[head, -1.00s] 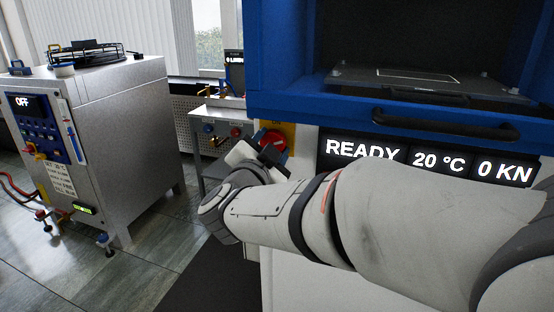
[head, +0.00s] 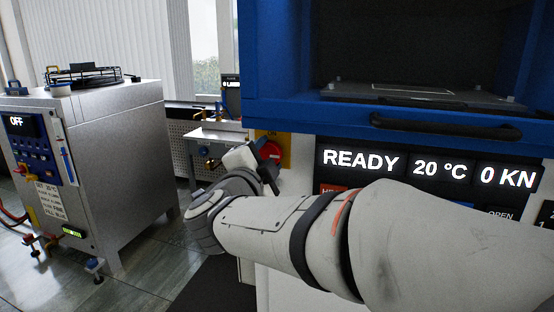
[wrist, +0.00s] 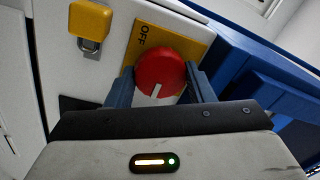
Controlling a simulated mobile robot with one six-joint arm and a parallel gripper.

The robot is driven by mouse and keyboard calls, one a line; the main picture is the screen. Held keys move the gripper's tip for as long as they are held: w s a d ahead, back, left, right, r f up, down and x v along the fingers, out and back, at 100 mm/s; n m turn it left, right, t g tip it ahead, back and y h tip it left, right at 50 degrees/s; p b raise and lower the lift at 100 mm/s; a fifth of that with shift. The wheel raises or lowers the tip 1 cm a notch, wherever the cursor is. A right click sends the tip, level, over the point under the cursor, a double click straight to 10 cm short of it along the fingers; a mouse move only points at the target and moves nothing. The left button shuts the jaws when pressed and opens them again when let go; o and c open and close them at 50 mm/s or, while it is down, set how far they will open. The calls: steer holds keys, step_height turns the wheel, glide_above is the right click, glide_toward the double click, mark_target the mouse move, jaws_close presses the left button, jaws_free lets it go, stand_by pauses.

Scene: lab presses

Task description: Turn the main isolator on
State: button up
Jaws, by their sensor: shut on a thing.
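The main isolator is a red round knob (wrist: 160,72) with a white mark, on a yellow plate (wrist: 188,42) marked OFF. In the wrist view the white mark points down towards my gripper, away from the OFF lettering. In the head view the knob (head: 270,151) shows just beyond my gripper (head: 267,168). My gripper (wrist: 162,84) is shut on the knob, with one blue-grey finger on each side of it. The lower part of the plate is hidden by my gripper.
The press's display (head: 428,168) reads READY, 20 °C and 0 KN. A blue frame with a dark handle (head: 445,127) is above it. A yellow padlock (wrist: 90,22) hangs beside the plate. A steel unit (head: 110,165) showing OFF stands at left, with floor between.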

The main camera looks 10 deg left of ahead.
steer(key=o, duration=0.9)
steer(key=shift+o, duration=0.2)
steer(key=s+p, duration=0.1)
steer(key=s, duration=0.6)
steer(key=shift+s+a+f, duration=0.3)
steer(key=shift+s, duration=0.1)
